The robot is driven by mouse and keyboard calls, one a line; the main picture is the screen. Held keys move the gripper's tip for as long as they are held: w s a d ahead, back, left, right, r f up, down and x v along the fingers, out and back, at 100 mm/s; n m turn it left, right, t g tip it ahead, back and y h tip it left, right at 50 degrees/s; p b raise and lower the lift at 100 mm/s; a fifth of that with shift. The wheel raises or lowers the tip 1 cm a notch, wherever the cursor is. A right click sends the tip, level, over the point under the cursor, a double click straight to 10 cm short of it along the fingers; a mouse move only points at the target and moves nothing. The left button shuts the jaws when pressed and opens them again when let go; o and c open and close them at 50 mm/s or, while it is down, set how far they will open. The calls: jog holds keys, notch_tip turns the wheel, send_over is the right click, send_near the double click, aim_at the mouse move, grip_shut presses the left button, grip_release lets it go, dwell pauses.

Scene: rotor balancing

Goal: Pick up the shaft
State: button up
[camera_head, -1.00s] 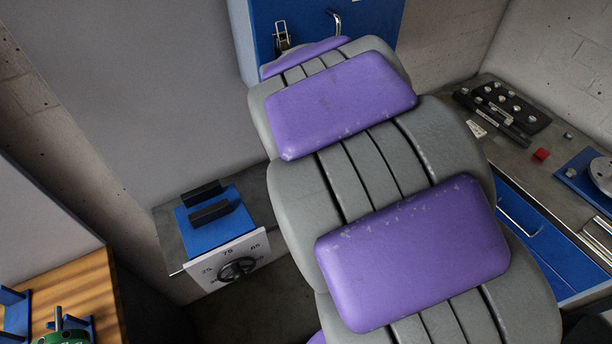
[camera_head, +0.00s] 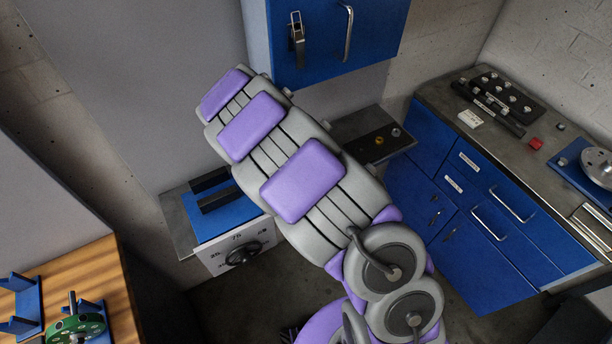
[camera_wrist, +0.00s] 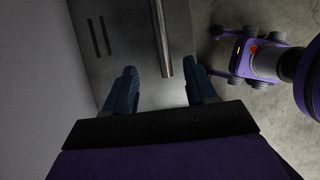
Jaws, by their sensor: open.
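A bare grey metal rod (camera_wrist: 161,38), which looks like the shaft, runs from the top edge of the wrist view to a near end between my fingertips in the picture. My gripper (camera_wrist: 163,70) is open, with a dark blue finger on each side of the rod and gaps visible between. I cannot tell how far the rod lies from the fingers in depth. In the head view my arm hides the gripper, and I cannot make out this rod there.
A blue wall cabinet (camera_head: 336,45) stands behind my arm. A blue-topped unit with a dial (camera_head: 243,250) is at left. A wooden bench (camera_head: 98,262) holds a green disc (camera_head: 80,325) with a short upright rod. A blue-drawer workbench (camera_head: 575,160) is at right.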

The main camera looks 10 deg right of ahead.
jog(key=d+f, duration=0.2)
jog(key=d+f+b, duration=0.1)
jog(key=d+f, duration=0.1)
jog(key=w+d+f, duration=0.1)
jog(key=d+f, duration=0.1)
jog(key=f, duration=0.1)
jog(key=shift+f, duration=0.2)
jog(key=shift+a+f+b, duration=0.3)
jog(key=shift+a, duration=0.4)
jog(key=shift+w+f+b, duration=0.25)
jog(key=shift+f+b, duration=0.15)
jog(key=shift+f, duration=0.55)
jog(key=d+f, duration=0.2)
jog(key=shift+w+d+f+b, duration=0.2)
jog(key=shift+d+b, duration=0.15)
jog(key=shift+d+r, duration=0.1)
jog(key=shift+d, duration=0.05)
jog(key=shift+a, duration=0.6)
jog(key=c, duration=0.6)
jog(key=shift+c, duration=1.4)
jog(key=shift+d, duration=0.15)
grip_shut()
